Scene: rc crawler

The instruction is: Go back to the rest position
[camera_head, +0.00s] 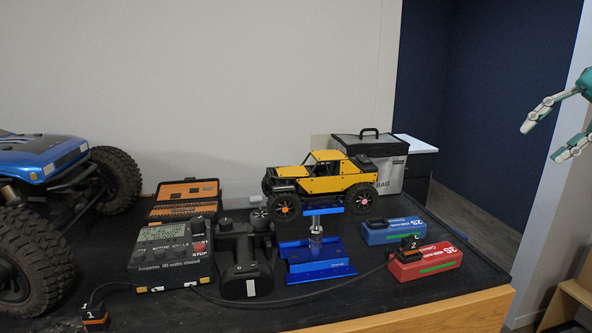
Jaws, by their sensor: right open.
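My right gripper (546,133) is at the upper right edge of the head view, open and empty. It is in the air beyond the right end of the table, apart from everything on it. My left gripper is not in view. A yellow crawler car (327,183) sits raised on a blue stand (316,260) at the middle of the black table (395,309). A blue battery (393,231) and a red battery (425,262) lie at the table's right. A plug with a black cable is at the red battery.
A charger (165,254), a black radio controller (243,258) and an open orange tool case (185,198) stand left of the stand. A large blue crawler (45,165) fills the left edge. A grey bag (372,158) stands at the back. A wooden piece (572,296) is at lower right.

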